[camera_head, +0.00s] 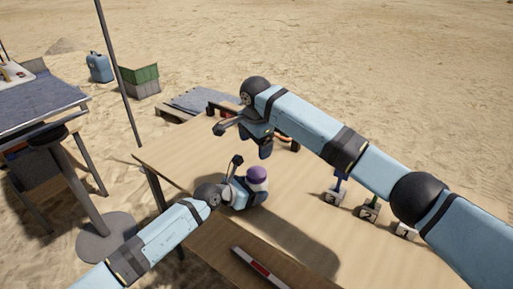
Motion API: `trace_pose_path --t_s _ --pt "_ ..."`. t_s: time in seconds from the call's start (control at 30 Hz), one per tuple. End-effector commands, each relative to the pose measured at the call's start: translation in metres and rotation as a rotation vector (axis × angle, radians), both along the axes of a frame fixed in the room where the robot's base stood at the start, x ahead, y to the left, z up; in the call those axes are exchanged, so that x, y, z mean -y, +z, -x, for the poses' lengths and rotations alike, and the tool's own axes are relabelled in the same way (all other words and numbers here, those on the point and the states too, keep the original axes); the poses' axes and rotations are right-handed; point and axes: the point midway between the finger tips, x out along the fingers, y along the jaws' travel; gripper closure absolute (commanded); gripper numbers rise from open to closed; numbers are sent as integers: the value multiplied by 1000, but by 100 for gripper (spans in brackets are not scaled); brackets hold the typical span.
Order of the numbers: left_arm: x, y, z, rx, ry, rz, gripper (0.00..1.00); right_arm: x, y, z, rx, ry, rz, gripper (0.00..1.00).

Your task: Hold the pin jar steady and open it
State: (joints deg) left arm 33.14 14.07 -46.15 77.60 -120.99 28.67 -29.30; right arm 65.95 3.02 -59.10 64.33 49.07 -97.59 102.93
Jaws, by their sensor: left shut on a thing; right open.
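The pin jar (258,185) has a pale body and a purple lid (257,173). It stands upright on the wooden table, near the front edge. My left gripper (247,180) is shut on the jar's body, coming in from the lower left; its fingers partly hide the jar. The lid is on the jar. My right gripper (243,138) is open and empty. It hangs above and behind the jar in the picture, apart from the lid.
Several small numbered stands (369,209) are on the table (300,225) at right, under my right arm. Another table (40,98) stands at left.

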Motion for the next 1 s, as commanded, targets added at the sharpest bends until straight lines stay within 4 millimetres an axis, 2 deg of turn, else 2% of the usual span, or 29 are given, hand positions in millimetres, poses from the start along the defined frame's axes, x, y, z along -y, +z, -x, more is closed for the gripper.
trace_pose_path --t_s 0.1,0.2,0.7,1.0 --pt "0 0 0 0 0 0 93 2 -2 16 -103 -64 3 16" --pt "0 0 0 0 0 0 93 3 -6 22 -139 -85 8 16" --pt "0 0 0 0 0 0 93 4 -73 22 -141 -87 9 16" --pt "0 0 0 0 0 0 93 4 -82 22 -139 -87 8 16"
